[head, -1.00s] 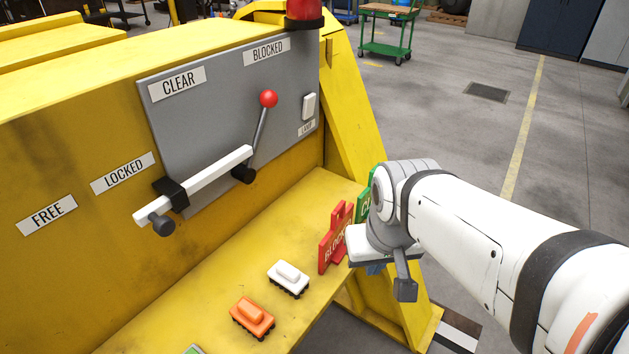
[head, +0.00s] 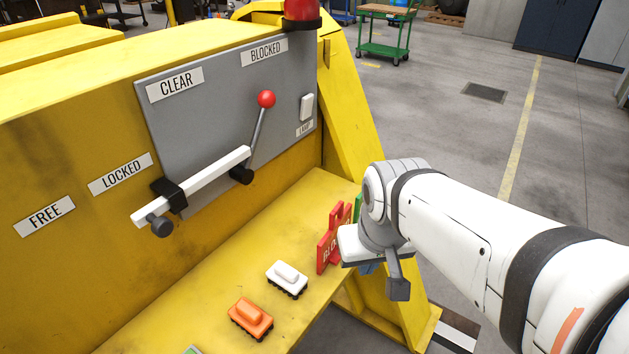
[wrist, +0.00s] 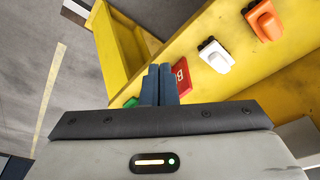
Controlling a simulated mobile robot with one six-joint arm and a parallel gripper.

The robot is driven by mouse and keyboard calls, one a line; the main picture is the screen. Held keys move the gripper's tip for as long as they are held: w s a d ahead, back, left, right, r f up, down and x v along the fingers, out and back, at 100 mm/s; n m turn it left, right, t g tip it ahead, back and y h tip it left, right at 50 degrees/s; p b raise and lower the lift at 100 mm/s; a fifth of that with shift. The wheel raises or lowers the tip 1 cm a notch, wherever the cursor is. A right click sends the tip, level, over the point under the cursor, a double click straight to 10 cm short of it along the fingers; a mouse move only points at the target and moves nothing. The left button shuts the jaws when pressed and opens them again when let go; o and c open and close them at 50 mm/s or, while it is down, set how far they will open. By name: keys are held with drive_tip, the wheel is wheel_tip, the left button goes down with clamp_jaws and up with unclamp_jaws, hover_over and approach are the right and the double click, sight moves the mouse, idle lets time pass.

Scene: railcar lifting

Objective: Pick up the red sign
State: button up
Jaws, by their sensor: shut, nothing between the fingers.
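The red sign (head: 329,243) stands upright on the yellow ledge (head: 262,250), with part of its lettering hidden behind my wrist in the head view. In the wrist view the red sign (wrist: 181,79) shows just right of the fingertips, with a letter B visible. My gripper (wrist: 160,70) is shut and empty, its two blue fingers side by side. In the head view my gripper (head: 368,268) is mostly hidden by the wrist, at the right of the red sign. I cannot tell whether the fingers touch the sign.
A green sign (head: 357,207) stands behind the red one, mostly hidden. A white toy railcar (head: 287,278) and an orange one (head: 251,318) sit on the ledge to the left. A grey panel (head: 215,130) with a red-knobbed lever (head: 266,99) rises behind. Open floor lies right.

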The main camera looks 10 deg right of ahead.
sight(336, 207)
drive_tip(key=shift+o, duration=0.7)
drive_tip(key=shift+w, duration=0.1)
drive_tip(key=o, duration=0.6)
drive_tip(key=w+m+b, duration=0.1)
drive_tip(key=w+m, duration=0.1)
drive_tip(key=w, duration=0.2)
drive_tip(key=w+m+h+b, duration=0.1)
drive_tip(key=w+b, duration=0.1)
drive_tip(key=w, duration=0.2)
drive_tip(key=shift+w+m, duration=0.35)
drive_tip(key=shift+m, duration=0.05)
drive_tip(key=w+m, duration=0.1)
drive_tip(key=w, duration=0.2)
drive_tip(key=w+a+m+h+b, duration=0.1)
drive_tip(key=w, duration=0.2)
drive_tip(key=w+m, duration=0.2)
drive_tip(key=w, duration=0.1)
drive_tip(key=shift+a+f+t+h+b, duration=0.2)
drive_tip(key=shift+a+t+h+b, duration=0.05)
drive_tip(key=shift+t+h+b, duration=0.15)
drive_tip(key=shift+a+x, duration=0.1)
drive_tip(key=shift+x, duration=1.75)
drive_tip(key=shift+a+x, duration=0.15)
drive_tip(key=shift+x, duration=1.75)
